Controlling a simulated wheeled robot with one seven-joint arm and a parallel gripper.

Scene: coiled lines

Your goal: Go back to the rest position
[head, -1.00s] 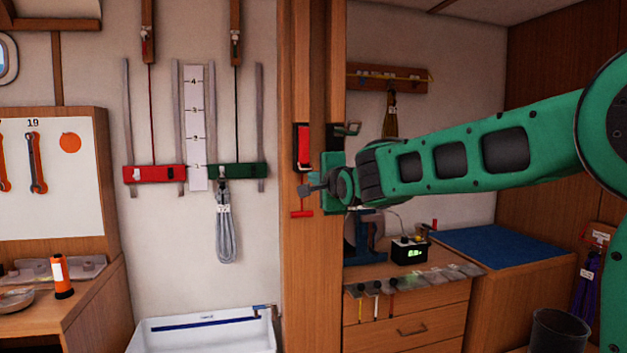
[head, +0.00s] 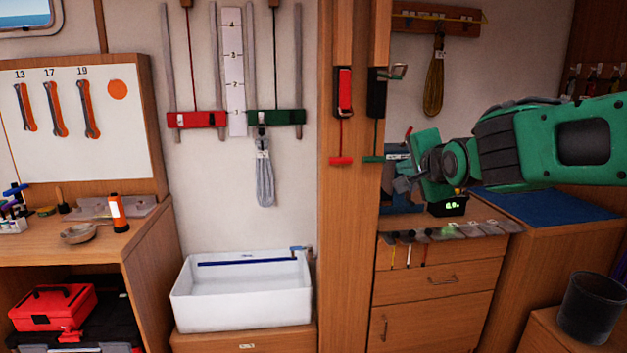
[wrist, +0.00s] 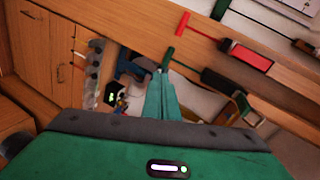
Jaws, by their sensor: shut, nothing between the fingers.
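My gripper (head: 402,172) is at the right of the head view, in front of the post's right edge and the workbench behind. Its green arm reaches in from the right edge. In the wrist view the green fingers (wrist: 170,95) are together with nothing between them. The fingertips point toward the wooden post (head: 350,220), and I cannot tell the exact gap. A red pull handle (head: 341,160) and a green pull handle (head: 373,159) hang on cords below a red box (head: 343,92) and a dark box (head: 377,93) on the post.
A white sink (head: 243,300) stands left of the post. Red (head: 197,120) and green (head: 276,117) sliding blocks are on the wall, with a grey coil (head: 264,178) under the green one. A drawer bench (head: 440,280) and a bin (head: 590,307) are at the right.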

